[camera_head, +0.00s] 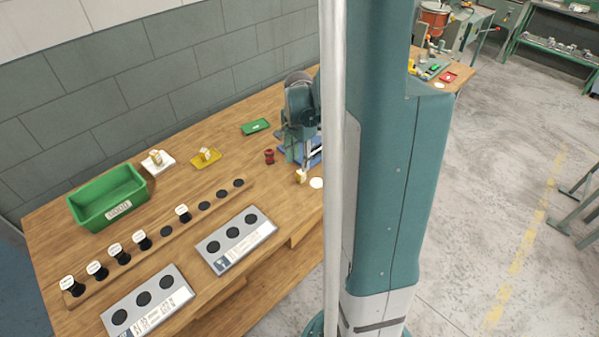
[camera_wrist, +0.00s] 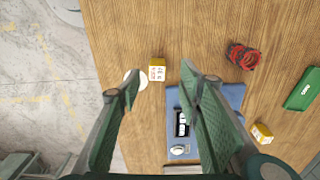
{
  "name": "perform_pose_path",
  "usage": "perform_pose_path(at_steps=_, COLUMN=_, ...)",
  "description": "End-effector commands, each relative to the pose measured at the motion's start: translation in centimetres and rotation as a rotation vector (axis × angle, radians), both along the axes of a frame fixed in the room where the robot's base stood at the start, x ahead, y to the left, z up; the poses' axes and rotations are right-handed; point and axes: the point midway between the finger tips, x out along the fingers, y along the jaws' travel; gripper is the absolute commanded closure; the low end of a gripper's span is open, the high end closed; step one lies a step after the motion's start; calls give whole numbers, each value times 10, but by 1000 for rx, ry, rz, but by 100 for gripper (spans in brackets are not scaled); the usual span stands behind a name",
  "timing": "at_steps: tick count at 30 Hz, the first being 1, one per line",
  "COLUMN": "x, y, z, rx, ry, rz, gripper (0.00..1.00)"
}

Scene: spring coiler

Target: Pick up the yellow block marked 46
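In the wrist view a yellow block (camera_wrist: 157,70) with a white, marked face sits on the wooden table beside a white disc (camera_wrist: 138,79). Its marking is too small to read surely. A yellow block (camera_head: 301,176) next to a white disc (camera_head: 317,183) also shows in the head view. My gripper (camera_wrist: 163,88) is open and empty in the wrist view, its fingers wide apart, with this block showing between and just beyond the tips. A second yellow block (camera_wrist: 262,133) lies at the right of the wrist view; its marking is also unclear.
A blue plate (camera_wrist: 235,95) with a small device on it lies beside the block. A red spool (camera_wrist: 243,56) and a green tray (camera_wrist: 301,92) stand farther right. In the head view, a green bin (camera_head: 108,197) and a row of dark pegs are at left. My column hides the table's right part.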

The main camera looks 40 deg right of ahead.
Motion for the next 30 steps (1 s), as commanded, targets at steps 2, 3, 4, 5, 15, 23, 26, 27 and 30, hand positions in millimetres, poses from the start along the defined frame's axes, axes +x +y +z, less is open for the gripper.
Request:
perform_pose_path(at_steps=2, x=-2, y=-6, z=-2, rx=5, ry=6, rz=-22, gripper=65)
perform_pose_path(at_steps=3, x=-2, y=-7, z=-3, rx=6, ry=8, rz=-29, gripper=65)
perform_pose_path(at_steps=4, x=-2, y=-8, z=-4, rx=7, ry=9, rz=-34, gripper=65)
perform_pose_path(at_steps=5, x=-2, y=-9, z=-4, rx=7, ry=10, rz=-37, gripper=65)
perform_pose_path(at_steps=15, x=-3, y=-9, z=-5, rx=8, ry=12, rz=-40, gripper=65)
perform_pose_path(at_steps=23, x=-3, y=-9, z=-17, rx=8, ry=12, rz=-39, gripper=65)
perform_pose_path(at_steps=26, x=-3, y=-9, z=-24, rx=8, ry=12, rz=-39, gripper=65)
perform_pose_path(at_steps=27, x=-3, y=-9, z=-26, rx=8, ry=12, rz=-39, gripper=65)
perform_pose_path(at_steps=30, x=-3, y=-9, z=-30, rx=8, ry=11, rz=-39, gripper=65)
